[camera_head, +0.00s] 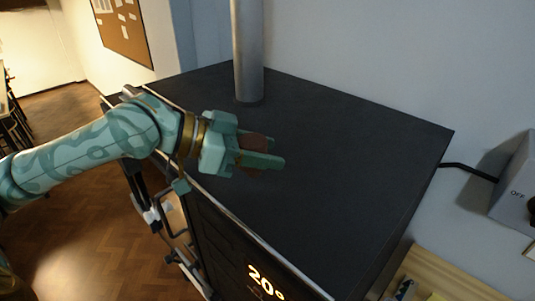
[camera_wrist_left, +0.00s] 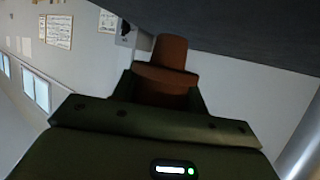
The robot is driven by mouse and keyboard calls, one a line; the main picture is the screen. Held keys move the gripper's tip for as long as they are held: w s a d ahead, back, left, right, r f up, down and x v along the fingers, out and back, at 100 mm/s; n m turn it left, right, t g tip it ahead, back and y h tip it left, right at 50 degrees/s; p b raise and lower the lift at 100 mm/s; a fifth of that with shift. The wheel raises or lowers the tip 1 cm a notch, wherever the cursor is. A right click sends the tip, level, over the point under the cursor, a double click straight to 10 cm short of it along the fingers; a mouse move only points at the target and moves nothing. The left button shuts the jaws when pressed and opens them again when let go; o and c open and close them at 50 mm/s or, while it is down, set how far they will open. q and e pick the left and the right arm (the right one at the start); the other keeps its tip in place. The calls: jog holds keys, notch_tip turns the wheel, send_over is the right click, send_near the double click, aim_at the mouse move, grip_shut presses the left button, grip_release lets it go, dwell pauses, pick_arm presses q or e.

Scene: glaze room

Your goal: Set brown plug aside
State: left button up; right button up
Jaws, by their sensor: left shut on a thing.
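The brown plug (camera_wrist_left: 168,62) is a reddish-brown stepped piece, with a narrower end and a wider collar. It sits between the jaws of my left gripper (camera_head: 262,152), which is shut on it. In the head view the plug (camera_head: 252,143) is partly hidden by the fingers. The gripper is over the near left part of the kiln's dark flat top (camera_head: 330,150). I cannot tell whether the plug touches the top. My right gripper is in neither view.
A grey metal pipe (camera_head: 248,50) rises from the back of the kiln top. The top's middle and right are clear. A grey box marked OFF (camera_head: 515,190) is on the right wall, with a black cable. A wooden surface (camera_head: 440,278) lies lower right. The kiln front shows a lit 20° display (camera_head: 265,282).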

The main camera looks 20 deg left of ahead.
pick_arm(q)
jog(key=w+f, duration=0.2)
jog(key=shift+w+f, duration=0.3)
jog(key=shift+f, duration=0.1)
notch_tip(320, 180, down, 2)
jog(key=shift+s+f, duration=0.15)
jog(key=shift+f, duration=0.25)
jog(key=shift+f, duration=0.1)
jog(key=shift+f, duration=0.1)
jog(key=o, duration=0.9)
jog(key=shift+o, duration=0.5)
